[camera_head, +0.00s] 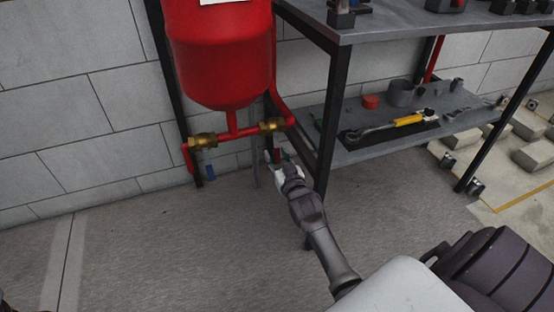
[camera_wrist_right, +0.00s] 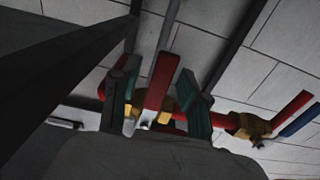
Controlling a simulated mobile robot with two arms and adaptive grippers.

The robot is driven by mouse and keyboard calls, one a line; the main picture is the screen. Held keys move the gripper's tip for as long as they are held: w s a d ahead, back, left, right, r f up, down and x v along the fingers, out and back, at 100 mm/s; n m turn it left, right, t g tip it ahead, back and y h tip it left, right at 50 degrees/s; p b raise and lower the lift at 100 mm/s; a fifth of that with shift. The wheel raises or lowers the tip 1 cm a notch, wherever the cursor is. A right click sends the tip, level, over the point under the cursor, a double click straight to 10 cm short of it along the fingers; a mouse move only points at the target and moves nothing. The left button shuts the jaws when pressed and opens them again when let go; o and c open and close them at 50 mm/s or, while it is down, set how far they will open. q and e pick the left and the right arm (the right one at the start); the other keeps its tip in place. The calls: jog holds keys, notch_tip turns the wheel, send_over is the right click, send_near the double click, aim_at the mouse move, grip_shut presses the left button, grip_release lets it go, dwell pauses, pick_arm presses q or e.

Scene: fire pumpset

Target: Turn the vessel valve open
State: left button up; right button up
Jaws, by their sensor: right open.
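The red vessel (camera_head: 220,55) hangs against the wall in the head view, with a red pipe below it. A brass valve (camera_head: 203,140) sits on the left of the pipe and another brass valve (camera_head: 270,126) on the right. My right gripper (camera_head: 277,160) is just below the right valve, open. In the right wrist view, a red lever handle (camera_wrist_right: 161,84) shows between the two fingers of my right gripper (camera_wrist_right: 159,76), with brass partly hidden behind it. I cannot tell whether the fingers touch it. The other brass valve (camera_wrist_right: 248,125) is to the right.
A dark metal shelf table (camera_head: 440,27) stands right of the vessel, its black leg close to my right arm. Its lower shelf holds a yellow-handled tool (camera_head: 408,120). A blue handle (camera_head: 210,172) hangs below the left valve. The floor on the left is clear.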

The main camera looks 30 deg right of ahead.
grip_shut()
dwell(0.3)
